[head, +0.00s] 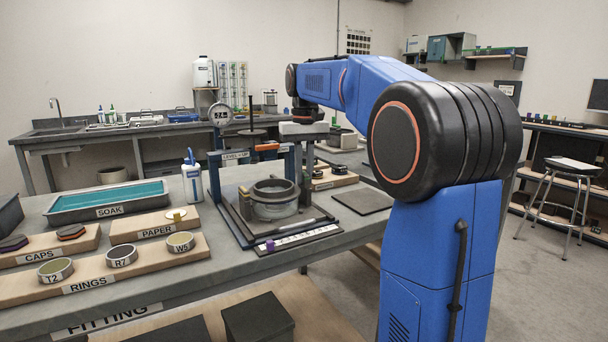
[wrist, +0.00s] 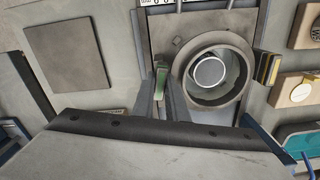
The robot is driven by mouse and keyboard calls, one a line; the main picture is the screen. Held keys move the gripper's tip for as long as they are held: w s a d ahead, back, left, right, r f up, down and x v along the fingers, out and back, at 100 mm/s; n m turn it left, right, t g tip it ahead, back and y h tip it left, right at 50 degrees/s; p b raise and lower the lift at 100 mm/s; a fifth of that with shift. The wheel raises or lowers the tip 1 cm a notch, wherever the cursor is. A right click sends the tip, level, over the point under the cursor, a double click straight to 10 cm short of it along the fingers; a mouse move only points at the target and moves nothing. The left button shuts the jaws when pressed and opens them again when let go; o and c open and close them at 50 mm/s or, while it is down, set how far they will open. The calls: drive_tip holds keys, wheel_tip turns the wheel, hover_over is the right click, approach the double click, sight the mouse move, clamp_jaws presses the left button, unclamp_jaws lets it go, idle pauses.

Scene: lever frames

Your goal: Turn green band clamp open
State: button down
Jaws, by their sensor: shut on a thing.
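The green band clamp's lever (wrist: 161,80) shows in the wrist view as a small green piece just left of the round metal vessel (wrist: 234,82). My gripper (wrist: 161,88) is shut on it, with one grey finger on each side. The vessel stands upright on a grey base plate, and in the head view (head: 274,207) it sits inside the press frame. In the head view the green lever cannot be made out, and my arm comes in from the right above the frame. The rest of the band is not clear in the wrist view.
A blue-ended press frame (head: 215,180) with a dial gauge (head: 220,115) surrounds the vessel. A dark flat plate (head: 362,200) lies to its right. A white bottle (head: 192,182), a teal soak tray (head: 108,208) and a rings board (head: 140,270) stand to the left.

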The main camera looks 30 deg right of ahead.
sight(304, 173)
drive_tip(key=shift+n, duration=1.3)
drive_tip(key=c, duration=1.8)
unclamp_jaws()
drive_tip(key=shift+o, duration=0.2)
wheel_tip(304, 173, up, 17)
drive_tip(key=shift+r, duration=0.2)
